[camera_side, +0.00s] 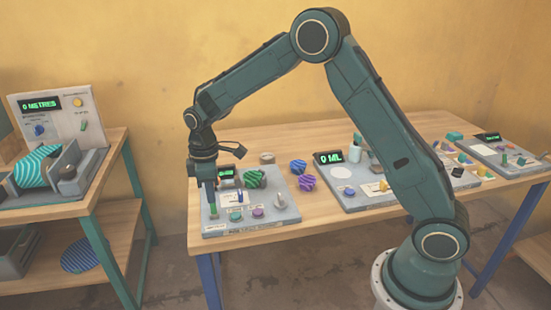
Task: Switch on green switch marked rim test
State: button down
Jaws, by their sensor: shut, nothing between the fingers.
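My gripper (212,206) points straight down over the left part of a grey control panel (225,230) on the middle table. Its fingers are shut and look empty. The fingertips are close to the panel face; I cannot tell whether they touch it. Small controls sit on this panel to the right of the fingers: a blue one (235,216), a purple knob (258,212) and a pale upright lever (279,200). The labels are too small to read, so I cannot make out which control is marked rim test. A green switch may be hidden by the gripper.
The same panel holds a small green display (227,173) and a green striped round object (250,179). Striped balls (298,166) lie to its right. A second panel (380,200) has a "0 ML" display (328,157). A side bench (60,208) stands left, across a gap.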

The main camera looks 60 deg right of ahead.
jog(key=r, duration=0.3)
jog(key=shift+s+a, duration=0.2)
jog(key=shift+r, duration=0.15)
dwell(0.4)
jog(key=s+d+r+m+t, duration=0.2)
jog(key=s+r+m+t, duration=0.15)
jog(key=s+r, duration=1.05)
jog(key=s+d+r+m+t, duration=0.1)
jog(key=s+m, duration=0.4)
jog(key=s, duration=1.2)
jog(key=shift+s+d+t, duration=0.15)
jog(key=shift+d+t, duration=0.1)
jog(key=shift+t, duration=0.3)
